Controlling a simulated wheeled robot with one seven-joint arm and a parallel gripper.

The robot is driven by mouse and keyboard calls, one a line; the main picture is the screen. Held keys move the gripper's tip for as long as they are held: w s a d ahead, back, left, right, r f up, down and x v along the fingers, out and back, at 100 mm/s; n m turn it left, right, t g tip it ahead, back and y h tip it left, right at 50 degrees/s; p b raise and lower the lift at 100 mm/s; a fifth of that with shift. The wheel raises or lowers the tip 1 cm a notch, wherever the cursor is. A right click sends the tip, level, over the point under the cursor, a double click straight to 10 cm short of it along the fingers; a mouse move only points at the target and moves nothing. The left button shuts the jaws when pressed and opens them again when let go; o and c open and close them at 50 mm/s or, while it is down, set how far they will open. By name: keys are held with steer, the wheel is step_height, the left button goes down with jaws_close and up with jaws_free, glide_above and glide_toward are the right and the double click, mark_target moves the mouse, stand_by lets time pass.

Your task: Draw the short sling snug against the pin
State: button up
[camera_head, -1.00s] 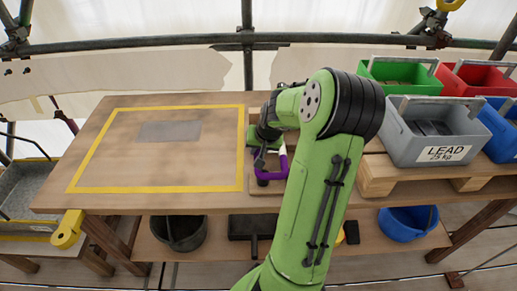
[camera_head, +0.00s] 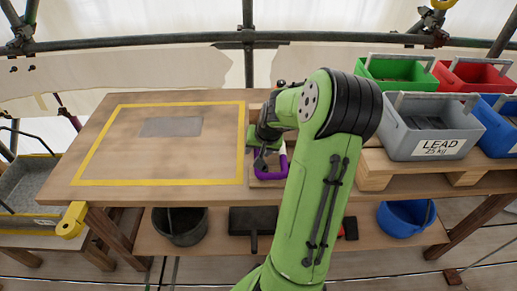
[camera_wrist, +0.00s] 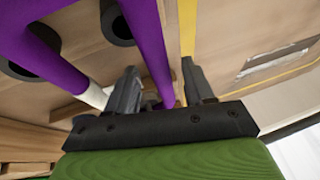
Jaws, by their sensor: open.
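A purple sling (camera_head: 271,175) shows on the bench just left of my forearm in the head view, partly hidden by the arm. In the wrist view, thick purple lengths (camera_wrist: 148,45) run close by, and one passes down toward the space between my fingers. My gripper (camera_wrist: 160,88) is open, with one dark finger on each side of that space. Whether a finger touches the sling cannot be told. Dark round hollow ends (camera_wrist: 116,24) show beside the purple lengths. I cannot tell which part is the pin.
A yellow-outlined area (camera_head: 165,184) with a grey plate (camera_head: 171,127) fills the left of the bench. A grey bin marked LEAD (camera_head: 432,127) stands on a wooden pallet at right, with green, red and blue bins around it. Scaffold tubes (camera_head: 180,40) cross behind.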

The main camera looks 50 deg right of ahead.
steer(key=p+v, duration=0.5)
steer(key=v, duration=1)
steer(key=shift+s+a+r+p, duration=0.15)
steer(key=shift+s+r+p, duration=0.1)
steer(key=shift+r+p, duration=0.1)
steer(key=w+a+r+n+p, duration=0.1)
steer(key=a+r+n+p, duration=0.4)
steer(key=a, duration=1.2)
steer(key=s+a+r+n+t+y+p, duration=0.1)
steer(key=s+a+r+n, duration=0.4)
steer(key=s+a+r, duration=0.2)
steer(key=s+a, duration=0.2)
steer(key=a, duration=0.2)
steer(key=shift+a+r+y, duration=0.2)
steer(key=shift+r+y, duration=0.05)
steer(key=shift+y, duration=0.15)
steer(key=shift+s, duration=0.15)
